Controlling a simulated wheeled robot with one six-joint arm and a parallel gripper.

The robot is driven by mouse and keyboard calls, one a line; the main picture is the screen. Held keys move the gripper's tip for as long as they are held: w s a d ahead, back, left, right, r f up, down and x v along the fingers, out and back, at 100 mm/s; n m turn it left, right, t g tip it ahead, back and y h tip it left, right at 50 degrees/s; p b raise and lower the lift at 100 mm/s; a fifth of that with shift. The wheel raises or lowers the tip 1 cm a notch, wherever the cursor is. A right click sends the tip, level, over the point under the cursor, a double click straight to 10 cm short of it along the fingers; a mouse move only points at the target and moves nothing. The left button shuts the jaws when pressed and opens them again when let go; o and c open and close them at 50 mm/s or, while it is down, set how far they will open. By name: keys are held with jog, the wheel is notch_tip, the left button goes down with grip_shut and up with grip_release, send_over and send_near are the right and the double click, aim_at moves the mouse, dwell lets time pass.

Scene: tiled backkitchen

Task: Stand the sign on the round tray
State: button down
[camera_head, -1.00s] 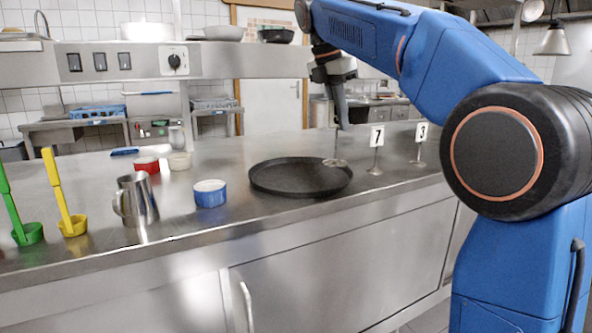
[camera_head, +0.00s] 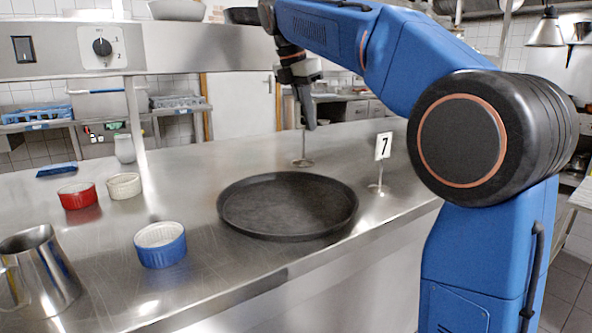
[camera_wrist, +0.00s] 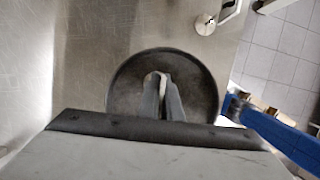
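The round tray (camera_head: 232,222) is black with a low rim and lies flat on the steel counter, with its surface bare. My gripper (camera_head: 307,122) points down behind and above it in the head view. It is shut on a sign whose thin stem and round metal base (camera_head: 303,162) show below the fingers. The base appears just beyond the tray's far rim and seems raised. The held sign's plate is hidden by the fingers. In the wrist view the gripper (camera_wrist: 160,82) covers the middle of the tray (camera_wrist: 205,85), with a pale strip between the fingers.
A sign marked 7 (camera_head: 383,147) stands right of the tray; its base (camera_wrist: 204,25) shows in the wrist view. Left are a blue ramekin (camera_head: 161,246), red ramekin (camera_head: 78,197), cream ramekin (camera_head: 124,186) and metal jug (camera_head: 38,270).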

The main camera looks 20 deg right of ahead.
aim_at(297, 105)
jog(key=shift+f, duration=3.95)
jog(key=c, duration=2)
grip_release()
jog(key=shift+f, duration=0.1)
jog(key=v, duration=1.2)
jog(key=shift+s, duration=0.1)
jog(key=shift+s, duration=0.1)
